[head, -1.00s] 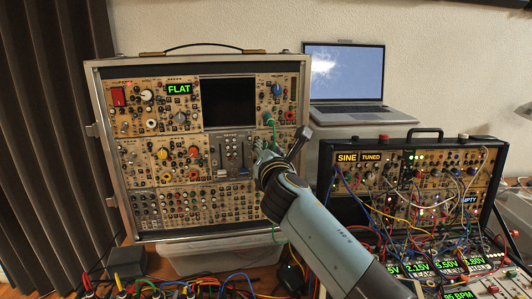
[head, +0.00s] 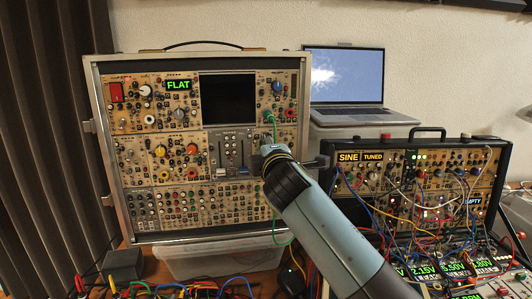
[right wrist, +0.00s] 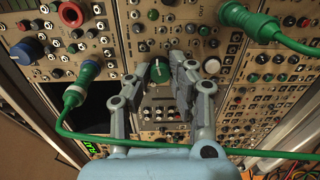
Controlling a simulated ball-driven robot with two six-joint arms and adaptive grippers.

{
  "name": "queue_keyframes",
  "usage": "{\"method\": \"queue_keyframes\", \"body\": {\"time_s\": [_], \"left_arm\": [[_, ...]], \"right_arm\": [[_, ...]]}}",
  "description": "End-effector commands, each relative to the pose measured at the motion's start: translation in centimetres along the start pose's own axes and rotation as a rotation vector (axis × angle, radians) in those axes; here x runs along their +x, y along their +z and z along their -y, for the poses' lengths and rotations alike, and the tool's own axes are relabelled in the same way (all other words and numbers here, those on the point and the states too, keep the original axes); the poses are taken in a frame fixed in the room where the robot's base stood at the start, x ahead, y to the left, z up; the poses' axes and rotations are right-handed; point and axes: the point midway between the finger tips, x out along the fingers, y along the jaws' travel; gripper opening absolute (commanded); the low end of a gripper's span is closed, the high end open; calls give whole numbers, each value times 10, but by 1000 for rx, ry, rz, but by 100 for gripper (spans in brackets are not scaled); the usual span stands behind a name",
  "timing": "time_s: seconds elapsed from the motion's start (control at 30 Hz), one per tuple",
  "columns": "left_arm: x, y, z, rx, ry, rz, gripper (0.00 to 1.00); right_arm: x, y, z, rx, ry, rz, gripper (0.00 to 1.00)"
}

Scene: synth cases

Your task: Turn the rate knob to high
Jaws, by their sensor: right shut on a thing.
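My left gripper is not in view.
A green cable (right wrist: 150,138) runs across in front of my gripper, between two plugs. A second, lower case (head: 428,133) with many patch cables stands at the right. A laptop (head: 346,76) is behind it. A clear plastic bin (head: 200,262) is under the tall case.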

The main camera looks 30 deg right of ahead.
Motion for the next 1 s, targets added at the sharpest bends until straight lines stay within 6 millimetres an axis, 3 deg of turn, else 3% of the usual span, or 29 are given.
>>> {"method": "queue_keyframes", "body": {"time_s": [1.0], "left_arm": [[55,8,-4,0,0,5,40]], "right_arm": [[0,1,4,904,-12,-26,0]]}}
